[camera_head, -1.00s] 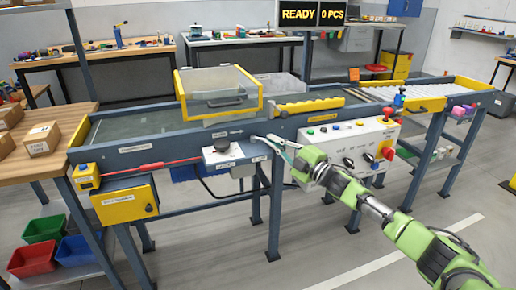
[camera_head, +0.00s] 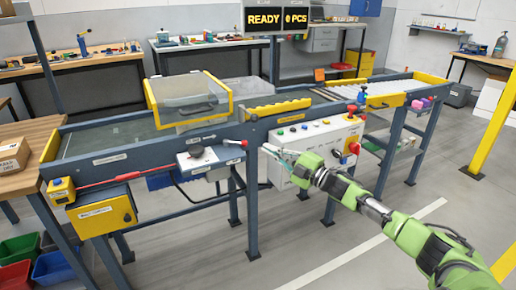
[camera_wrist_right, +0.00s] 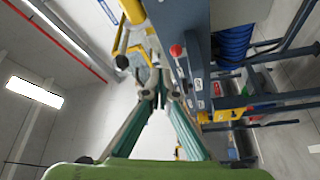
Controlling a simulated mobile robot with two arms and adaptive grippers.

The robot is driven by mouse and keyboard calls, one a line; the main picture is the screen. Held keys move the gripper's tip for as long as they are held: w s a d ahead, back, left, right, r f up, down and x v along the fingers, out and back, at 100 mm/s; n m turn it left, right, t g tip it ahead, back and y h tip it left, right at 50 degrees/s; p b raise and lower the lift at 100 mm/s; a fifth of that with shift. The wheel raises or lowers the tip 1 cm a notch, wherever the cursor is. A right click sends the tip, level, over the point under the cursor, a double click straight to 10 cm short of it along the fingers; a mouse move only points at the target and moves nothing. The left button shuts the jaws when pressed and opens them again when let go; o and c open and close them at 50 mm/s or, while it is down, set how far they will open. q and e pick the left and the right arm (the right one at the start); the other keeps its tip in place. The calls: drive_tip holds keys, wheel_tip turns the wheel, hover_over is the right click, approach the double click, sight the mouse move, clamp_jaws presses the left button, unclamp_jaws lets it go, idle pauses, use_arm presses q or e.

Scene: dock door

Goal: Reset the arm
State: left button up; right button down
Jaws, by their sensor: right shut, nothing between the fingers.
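My right arm is green and reaches in from the lower right of the head view. Its right gripper (camera_head: 268,150) is shut and empty, in front of the left end of the white control box (camera_head: 318,142). In the right wrist view the gripper (camera_wrist_right: 160,97) shows its thin fingers meeting at the tips. A red knob also shows beyond the fingers in the wrist view (camera_wrist_right: 176,50). My left gripper is not in view.
The conveyor frame (camera_head: 110,162) runs across the view, with a clear yellow-edged guard (camera_head: 192,100) on it. Buttons and a red mushroom knob (camera_head: 354,148) stand on the control box. A yellow post (camera_head: 495,125) stands at right. Floor in front is open.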

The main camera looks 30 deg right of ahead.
drive_tip(key=shift+s+d+f, duration=0.1)
drive_tip(key=shift+s+d, duration=0.1)
drive_tip(key=shift+d, duration=0.15)
drive_tip(key=shift+a, duration=0.1)
